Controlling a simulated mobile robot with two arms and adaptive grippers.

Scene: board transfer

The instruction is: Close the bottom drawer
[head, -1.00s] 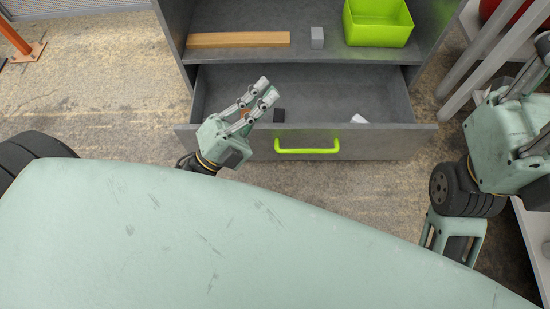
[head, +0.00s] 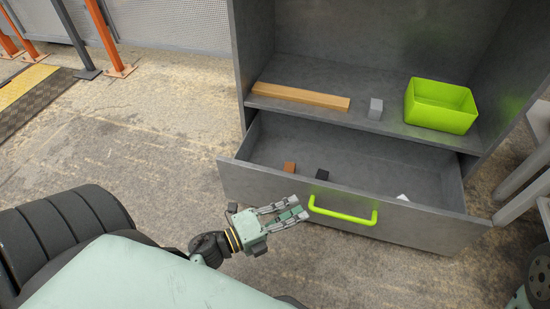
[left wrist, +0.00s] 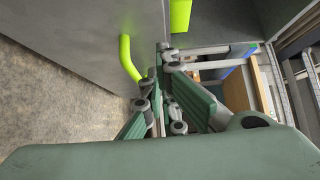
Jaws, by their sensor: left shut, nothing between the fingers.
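The bottom drawer (head: 270,190) of the grey cabinet is pulled open, its inside visible from above. Its grey front carries a lime-green bar handle (head: 345,216). My left gripper (head: 298,212) is shut and empty, in front of the drawer front, with its fingertips close to the handle's left end. I cannot tell whether they touch. In the left wrist view, the fingers (left wrist: 155,78) lie beside the green handle (left wrist: 128,60) and the grey drawer front (left wrist: 95,35). My right gripper is not in view.
A brown block (head: 290,167), a dark block (head: 322,174) and a white piece (head: 402,198) lie in the drawer. The shelf above holds a wooden plank (head: 300,96), a grey cube (head: 375,108) and a green bin (head: 441,106).

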